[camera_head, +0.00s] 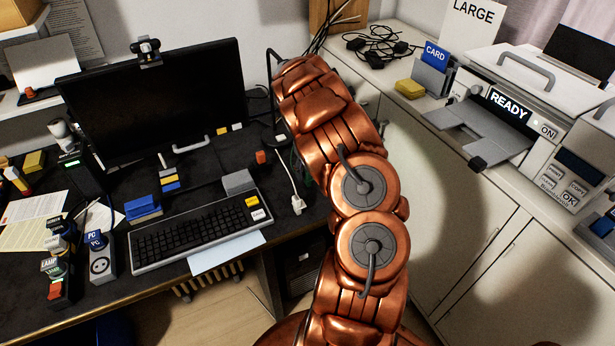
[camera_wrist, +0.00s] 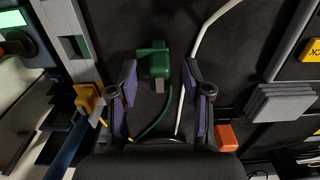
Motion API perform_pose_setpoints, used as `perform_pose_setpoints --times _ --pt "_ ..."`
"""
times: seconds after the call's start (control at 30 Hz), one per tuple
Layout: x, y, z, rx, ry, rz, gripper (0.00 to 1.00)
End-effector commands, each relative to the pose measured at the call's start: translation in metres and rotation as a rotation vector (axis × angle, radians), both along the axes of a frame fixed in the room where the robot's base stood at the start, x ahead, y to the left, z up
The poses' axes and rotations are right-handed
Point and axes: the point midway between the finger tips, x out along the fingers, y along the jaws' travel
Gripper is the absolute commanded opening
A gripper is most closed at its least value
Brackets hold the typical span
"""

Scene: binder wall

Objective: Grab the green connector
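The green connector (camera_wrist: 155,60) shows in the wrist view on the dark surface, with a grey tip and a green cable curving down from it. It lies between the lines of my gripper's two purple-padded fingers, nearer the left one and partly beyond their tips. My gripper (camera_wrist: 160,75) is open with nothing held. I cannot tell whether a finger touches the connector. In the head view my copper arm crosses the middle and hides the gripper, and I cannot clearly make out the connector there.
A white cable (camera_wrist: 207,32) runs beside the right finger. A grey block (camera_wrist: 282,103) and an orange block (camera_wrist: 226,137) are at right; a yellow-orange piece (camera_wrist: 88,97) is at left. In the head view, the monitor (camera_head: 160,100) and keyboard (camera_head: 195,232) stand left of my arm, the printer (camera_head: 500,110) right.

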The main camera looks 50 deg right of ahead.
Motion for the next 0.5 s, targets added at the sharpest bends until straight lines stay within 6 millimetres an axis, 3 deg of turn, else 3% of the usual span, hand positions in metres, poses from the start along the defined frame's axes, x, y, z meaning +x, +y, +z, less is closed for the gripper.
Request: perform_pose_setpoints --times 0.07,0.43,0.5 --pt "0.0000 0.0000 0.0000 0.000 0.000 0.000 0.39" --pt "0.0001 0.0000 0.0003 0.000 0.000 0.000 0.00" --pt "0.0002 -0.0001 0.0003 0.000 0.000 0.000 0.00"
